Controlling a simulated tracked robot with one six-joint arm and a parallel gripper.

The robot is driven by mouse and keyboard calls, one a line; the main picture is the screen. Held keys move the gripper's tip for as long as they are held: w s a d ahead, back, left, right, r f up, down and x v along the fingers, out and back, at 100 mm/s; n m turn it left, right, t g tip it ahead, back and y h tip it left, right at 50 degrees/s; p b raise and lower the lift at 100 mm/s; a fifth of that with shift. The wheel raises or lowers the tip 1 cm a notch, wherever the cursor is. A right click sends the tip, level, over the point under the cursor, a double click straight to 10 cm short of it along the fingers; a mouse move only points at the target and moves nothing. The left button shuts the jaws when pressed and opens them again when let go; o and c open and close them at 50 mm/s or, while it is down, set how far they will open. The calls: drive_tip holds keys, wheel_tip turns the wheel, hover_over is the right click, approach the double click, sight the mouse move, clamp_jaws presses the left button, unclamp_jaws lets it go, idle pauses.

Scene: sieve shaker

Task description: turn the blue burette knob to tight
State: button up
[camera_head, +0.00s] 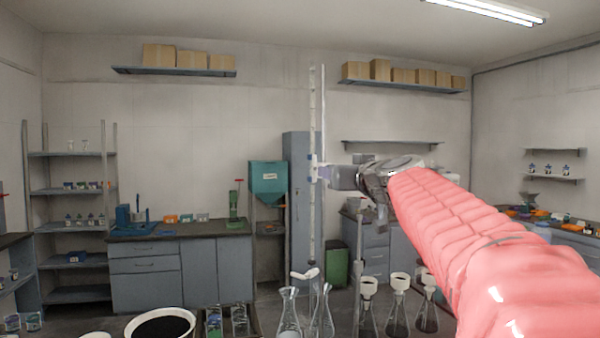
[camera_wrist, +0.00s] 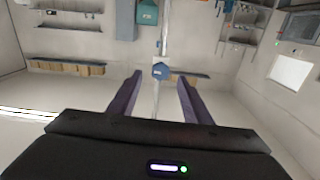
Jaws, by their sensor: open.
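In the wrist view a blue knob (camera_wrist: 160,71) with a small pale mark shows in line with the gap between my fingertips. A pale upright tube or rod (camera_wrist: 156,105) runs behind it. My gripper (camera_wrist: 159,76) is open, with one dark finger on each side of the knob and a visible gap on both sides. I cannot tell how far the knob lies from the fingertips in depth. In the head view my gripper (camera_head: 329,174) is at the tall burette stand (camera_head: 312,220), about mid-height. The knob is not clear there.
Glass flasks (camera_head: 289,315) stand below at the front, with funnel-topped flasks (camera_head: 398,300) to their right. A black-filled bowl (camera_head: 160,326) is front left. A white stopcock-like part (camera_head: 305,274) sits low on the stand. Cabinets and shelves line the walls.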

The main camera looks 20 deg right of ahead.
drive_tip(key=shift+w, duration=2.05)
drive_tip(key=shift+c, duration=0.2)
drive_tip(key=c, duration=0.9)
drive_tip(key=shift+d, duration=0.1)
drive_tip(key=shift+c, duration=0.5)
